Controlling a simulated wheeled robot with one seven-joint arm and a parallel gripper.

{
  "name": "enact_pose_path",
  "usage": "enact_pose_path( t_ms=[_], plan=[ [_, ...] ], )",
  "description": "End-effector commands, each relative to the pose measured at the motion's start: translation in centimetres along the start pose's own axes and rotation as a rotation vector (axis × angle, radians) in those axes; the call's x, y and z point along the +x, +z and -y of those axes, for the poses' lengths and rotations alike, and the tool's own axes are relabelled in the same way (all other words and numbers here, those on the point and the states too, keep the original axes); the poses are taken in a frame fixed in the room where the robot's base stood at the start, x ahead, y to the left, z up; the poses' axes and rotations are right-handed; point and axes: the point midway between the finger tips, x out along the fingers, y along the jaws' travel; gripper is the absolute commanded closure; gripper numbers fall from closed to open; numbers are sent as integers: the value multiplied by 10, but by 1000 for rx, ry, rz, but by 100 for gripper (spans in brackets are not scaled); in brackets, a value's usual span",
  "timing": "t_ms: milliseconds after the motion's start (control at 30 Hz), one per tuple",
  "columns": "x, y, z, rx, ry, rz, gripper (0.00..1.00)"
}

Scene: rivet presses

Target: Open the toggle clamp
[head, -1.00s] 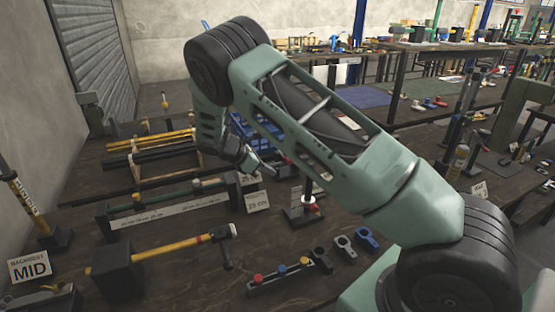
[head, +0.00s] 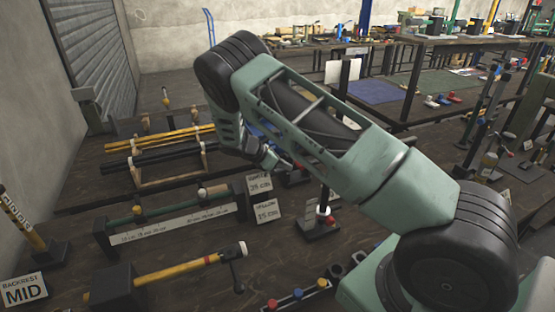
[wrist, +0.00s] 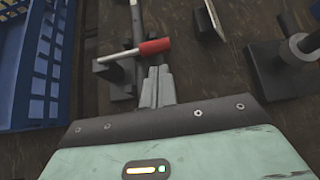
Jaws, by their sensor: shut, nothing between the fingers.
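A red grip (wrist: 155,47) on a thin silver lever, which appears to be the toggle clamp's handle, lies across the upper middle of the wrist view. The lever runs left to a dark block (wrist: 120,78). My gripper (wrist: 158,72) is shut and empty, its two pale fingers side by side. The fingertips are just below the red grip in the picture; I cannot tell whether they touch it. In the head view my gripper (head: 268,160) hangs beyond my arm, near the blue crate (head: 262,134). My arm hides much of that area.
The blue crate's wall (wrist: 42,70) stands close on the left in the wrist view. A dark block with a round post (wrist: 300,48) stands at the right. A ruler rail (head: 175,230) and a yellow-handled tool (head: 180,272) lie nearer on the dark table.

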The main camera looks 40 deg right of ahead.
Motion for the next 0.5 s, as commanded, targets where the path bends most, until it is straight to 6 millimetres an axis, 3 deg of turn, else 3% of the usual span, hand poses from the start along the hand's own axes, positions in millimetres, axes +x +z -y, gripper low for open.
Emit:
enact_pose_path(
  t_ms=[200, 500],
  plan=[
    [31, 2, 0, 0, -2, 1, 100],
    [43, 0, 0, 0, 1, 0, 100]
  ],
)
